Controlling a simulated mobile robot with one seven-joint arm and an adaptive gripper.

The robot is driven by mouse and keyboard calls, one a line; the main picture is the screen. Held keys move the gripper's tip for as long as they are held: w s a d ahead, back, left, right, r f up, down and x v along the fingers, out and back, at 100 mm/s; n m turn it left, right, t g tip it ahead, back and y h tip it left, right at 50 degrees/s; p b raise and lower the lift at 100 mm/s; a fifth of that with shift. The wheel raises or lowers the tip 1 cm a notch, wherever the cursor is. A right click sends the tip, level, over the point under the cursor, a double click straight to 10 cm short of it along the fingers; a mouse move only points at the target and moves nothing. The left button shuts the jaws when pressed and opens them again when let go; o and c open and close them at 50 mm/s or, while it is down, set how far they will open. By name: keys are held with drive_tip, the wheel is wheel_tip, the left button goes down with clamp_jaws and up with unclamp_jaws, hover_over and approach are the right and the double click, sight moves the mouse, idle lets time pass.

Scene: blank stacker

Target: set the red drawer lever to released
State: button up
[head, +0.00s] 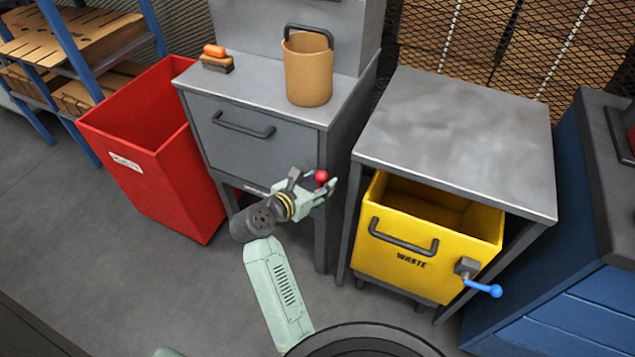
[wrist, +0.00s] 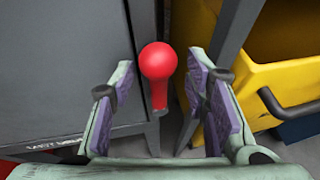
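The red drawer lever (head: 321,176) shows as a red ball knob at the lower right of the grey drawer cabinet. In the wrist view the red lever (wrist: 158,62) has a round knob on top and a short red shaft running down from it. My gripper (head: 312,190) is at the lever. In the wrist view my gripper (wrist: 160,95) is open, with one purple-padded finger on each side of the lever and visible gaps to both. The grey drawer (head: 240,145) has a dark bar handle. The lever's mount is hidden.
A yellow waste bin (head: 385,265) with a blue lever (head: 485,288) stands under a grey table (head: 460,130) on the right. A red bin (head: 165,165) stands at left. A tan bucket (head: 308,75) and a brush (head: 216,60) are on the cabinet top.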

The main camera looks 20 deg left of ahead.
drive_tip(key=shift+s, duration=0.15)
drive_tip(key=v, duration=1.1)
drive_tip(key=shift+s, duration=0.4)
drive_tip(key=shift+a+r, duration=0.1)
